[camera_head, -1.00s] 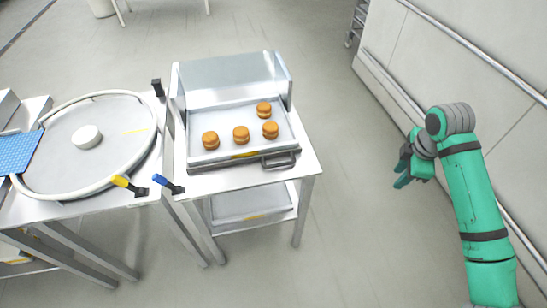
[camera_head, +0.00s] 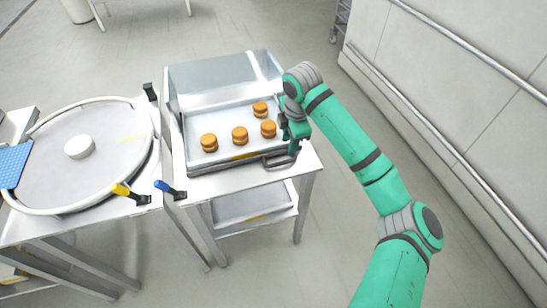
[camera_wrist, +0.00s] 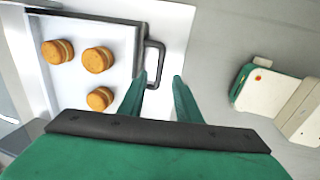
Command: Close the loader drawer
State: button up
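The loader drawer (camera_head: 203,171) is a shallow metal tray pulled out of a grey metal housing (camera_head: 225,77) on a small steel table. Several orange-brown rounds (camera_head: 239,134) stand in it. Its dark handle (camera_head: 281,160) is on the front edge at the right; in the wrist view the handle (camera_wrist: 161,62) shows just beyond my fingertips. My green gripper (camera_head: 292,148) is above the drawer's right front corner, near the handle. In the wrist view its two fingers (camera_wrist: 159,78) are apart with nothing gripped; the left fingertip is close to the handle. Contact cannot be told.
A round table (camera_head: 110,165) with a raised rim stands to the left, with a white puck (camera_head: 79,147) and a blue grid mat (camera_head: 12,165). Yellow-tipped (camera_head: 128,192) and blue-tipped (camera_head: 170,188) levers stick out at the front.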

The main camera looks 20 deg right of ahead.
aim_at(285, 161)
jog(key=f, duration=0.3)
jog(key=w+f, duration=0.1)
jog(key=f, duration=0.2)
jog(key=w+f, duration=0.1)
jog(key=f, duration=0.2)
jog(key=shift+a+f, duration=0.1)
jog(key=shift+f, duration=0.2)
jog(key=shift+s+f, duration=0.15)
jog(key=shift+f, duration=0.2)
jog(key=shift+a, duration=0.15)
grip_shut()
